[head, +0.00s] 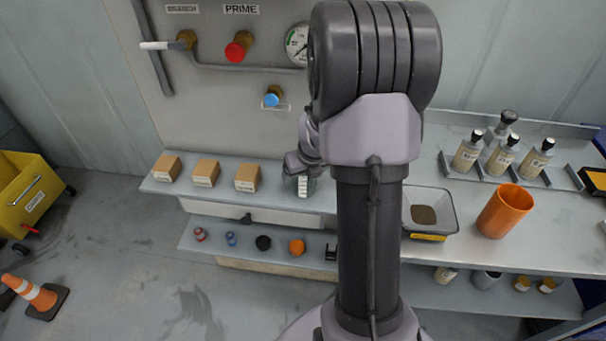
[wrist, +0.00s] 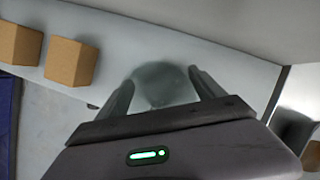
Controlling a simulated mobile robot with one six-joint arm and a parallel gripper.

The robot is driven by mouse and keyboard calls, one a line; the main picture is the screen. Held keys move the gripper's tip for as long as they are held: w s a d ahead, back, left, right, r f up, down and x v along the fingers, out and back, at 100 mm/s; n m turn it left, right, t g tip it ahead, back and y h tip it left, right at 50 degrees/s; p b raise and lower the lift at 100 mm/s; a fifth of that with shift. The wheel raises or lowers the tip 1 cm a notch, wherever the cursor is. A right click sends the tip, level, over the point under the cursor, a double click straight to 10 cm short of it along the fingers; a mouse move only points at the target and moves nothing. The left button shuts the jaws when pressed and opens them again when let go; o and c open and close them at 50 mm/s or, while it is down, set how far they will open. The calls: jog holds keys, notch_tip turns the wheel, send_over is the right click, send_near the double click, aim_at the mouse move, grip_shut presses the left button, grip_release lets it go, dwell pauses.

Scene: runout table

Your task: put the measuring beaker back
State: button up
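The measuring beaker (head: 303,187) is clear glass with a white mark. In the head view it is at the right end of the boxes on the upper shelf, partly hidden by my arm. In the wrist view the beaker (wrist: 162,84) is a blurred, see-through round shape between my two fingers. My gripper (wrist: 162,76) has a finger close along each side of it. I cannot tell whether the fingers press on the glass or stand just clear, nor whether the beaker rests on the shelf. In the head view my gripper (head: 300,168) is mostly behind my arm.
Several tan boxes, one of them here (head: 247,178), stand left of the beaker on the shelf (head: 152,187). A panel with valves and a gauge (head: 297,43) rises behind. Right of my arm are a grey tray (head: 448,205), an orange cup (head: 505,211) and racked bottles (head: 501,160).

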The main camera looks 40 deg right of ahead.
jog(key=shift+r, duration=0.3)
jog(key=p+v, duration=0.6)
jog(key=v, duration=0.6)
jog(key=a+r+n, duration=0.5)
jog(key=a+n, duration=0.2)
jog(key=s+a+r+n+y, duration=0.1)
jog(key=s+a+r+n, duration=0.2)
jog(key=a+n, duration=0.4)
jog(key=s+a+r+n+t+y, duration=0.1)
jog(key=s+a+r+n, duration=0.2)
jog(key=n, duration=0.9)
jog(key=s+a+r+n+y, duration=0.1)
jog(key=s+a+r+n, duration=0.1)
jog(key=s+a+n, duration=0.6)
jog(key=a+n, duration=0.1)
jog(key=a, duration=0.2)
jog(key=shift+a+r+n+y+b, duration=0.3)
jog(key=shift+a+r+n, duration=0.1)
